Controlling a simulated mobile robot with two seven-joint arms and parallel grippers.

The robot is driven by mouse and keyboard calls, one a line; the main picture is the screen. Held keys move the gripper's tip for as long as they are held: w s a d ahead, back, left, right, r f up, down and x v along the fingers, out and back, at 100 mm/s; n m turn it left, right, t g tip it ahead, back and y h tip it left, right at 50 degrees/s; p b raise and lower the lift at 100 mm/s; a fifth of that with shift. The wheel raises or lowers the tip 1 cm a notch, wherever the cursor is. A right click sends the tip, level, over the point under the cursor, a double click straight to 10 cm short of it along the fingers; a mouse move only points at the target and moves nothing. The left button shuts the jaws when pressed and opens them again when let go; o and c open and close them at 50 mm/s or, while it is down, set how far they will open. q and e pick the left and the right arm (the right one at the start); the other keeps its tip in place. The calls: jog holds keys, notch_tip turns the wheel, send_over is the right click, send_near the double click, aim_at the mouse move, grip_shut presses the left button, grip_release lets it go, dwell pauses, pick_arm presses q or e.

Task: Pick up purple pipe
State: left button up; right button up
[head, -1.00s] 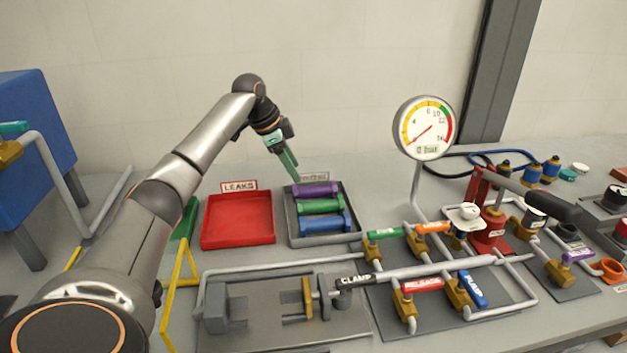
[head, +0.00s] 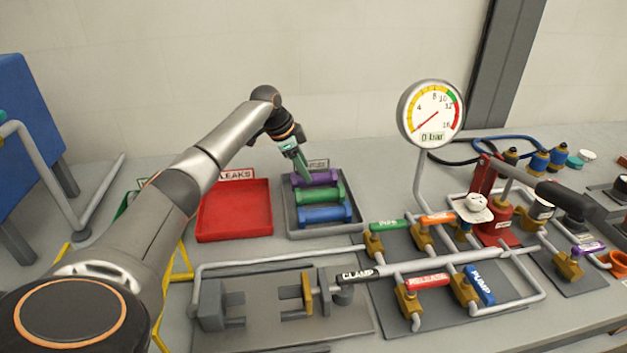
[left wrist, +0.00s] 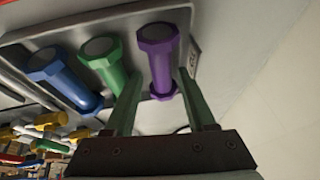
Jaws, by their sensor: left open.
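The purple pipe (head: 322,178) lies at the back of a grey tray (head: 291,222), behind a green pipe (head: 320,195) and a blue pipe (head: 325,214). My left gripper (head: 305,174) is open and points down at the purple pipe, hiding part of it. In the left wrist view the purple pipe (left wrist: 161,65) lies between the lines of the two spread green fingers (left wrist: 160,98), its near end between them. No grip on it shows. The green pipe (left wrist: 108,66) is close beside the left finger there. My right gripper is not in view.
A red tray (head: 205,233) labelled LEAKS stands left of the grey tray. A pressure gauge (head: 431,114) on a post stands to the right. The clamp fixture and valve pipework (head: 420,268) fill the bench in front.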

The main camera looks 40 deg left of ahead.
aim_at(314, 180)
pick_arm(q)
jog(key=x, duration=0.4)
jog(key=shift+w, duration=0.15)
jog(key=shift+c, duration=0.3)
grip_shut()
jog(key=shift+r, duration=0.1)
